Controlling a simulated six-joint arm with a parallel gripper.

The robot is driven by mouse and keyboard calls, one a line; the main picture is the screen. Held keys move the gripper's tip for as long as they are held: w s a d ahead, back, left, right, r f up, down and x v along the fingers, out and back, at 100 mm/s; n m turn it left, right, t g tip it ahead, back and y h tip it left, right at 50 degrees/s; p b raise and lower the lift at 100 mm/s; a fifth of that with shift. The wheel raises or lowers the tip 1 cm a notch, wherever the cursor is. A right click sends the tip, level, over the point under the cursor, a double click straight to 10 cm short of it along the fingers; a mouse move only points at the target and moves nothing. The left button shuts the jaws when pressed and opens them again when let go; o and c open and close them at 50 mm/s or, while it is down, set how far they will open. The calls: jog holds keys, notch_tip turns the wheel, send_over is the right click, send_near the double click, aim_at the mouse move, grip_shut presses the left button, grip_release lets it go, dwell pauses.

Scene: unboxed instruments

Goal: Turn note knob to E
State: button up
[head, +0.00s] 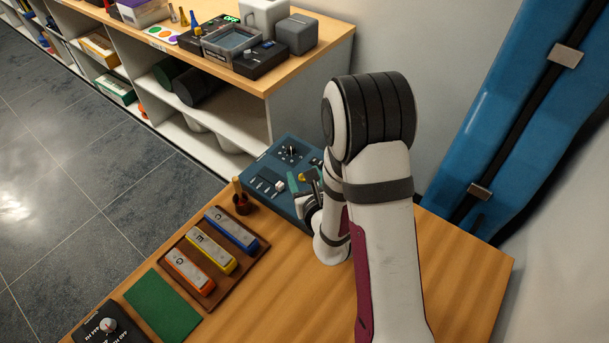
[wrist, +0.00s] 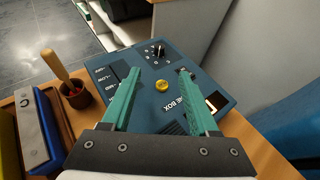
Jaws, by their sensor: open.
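The note knob (wrist: 158,51) is a small dark knob with a pale pointer. It sits near the far edge of a blue tone box (wrist: 213,76), ringed by letters too small to read, so its setting is unclear. In the head view the knob (head: 291,150) shows on the far part of the box (head: 258,172). My gripper (wrist: 158,72) has two green fingers, open and empty, spread above the box. The knob appears just beyond the fingertips, between them. In the head view my gripper (head: 304,184) is over the box, partly hidden by my arm.
A yellow button (wrist: 162,86) lies between my fingers. The box has a slider (wrist: 105,75) at left. A cup with a wooden-handled mallet (wrist: 68,82) stands left of the box. Coloured chime bars (head: 209,253) and a green mat (head: 162,304) lie nearby. A shelf (head: 200,115) stands behind.

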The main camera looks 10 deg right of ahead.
aim_at(292, 149)
jog(key=shift+w+d+y, duration=0.2)
jog(key=shift+d+y, duration=0.4)
jog(key=shift+d, duration=0.4)
jog(key=shift+d+f+n+g+y, duration=0.1)
jog(key=shift+d+n+g+y, duration=0.2)
jog(key=shift+y, duration=0.1)
jog(key=x, duration=1.5)
jog(key=shift+w+a, duration=0.2)
jog(key=shift+w, duration=0.1)
grip_shut()
